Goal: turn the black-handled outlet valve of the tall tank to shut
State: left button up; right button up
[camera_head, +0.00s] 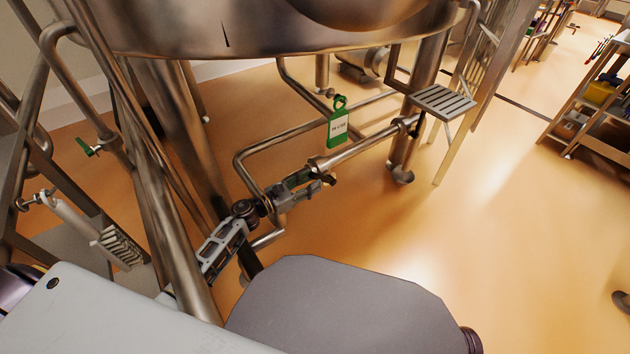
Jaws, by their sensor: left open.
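The tall tank (250,38) stands at the top of the view, with steel outlet pipes running beneath it. My left gripper (307,184) reaches in from the lower left and is open at the outlet pipe. Its fingers are around or right beside the valve there, and I cannot tell whether they touch it. A small dark part (329,180) shows just past the fingertips and looks like the black valve handle. Most of the valve is hidden behind the gripper, so its angle is unclear. My right gripper is not in view.
Thick tank legs (180,150) stand close on the left. A green-handled valve (88,147) is farther left. A slatted step (442,102) is at right.

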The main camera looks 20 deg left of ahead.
aim_at(323, 179)
pick_arm(q)
jog(key=shift+x, duration=1.3)
grip_shut()
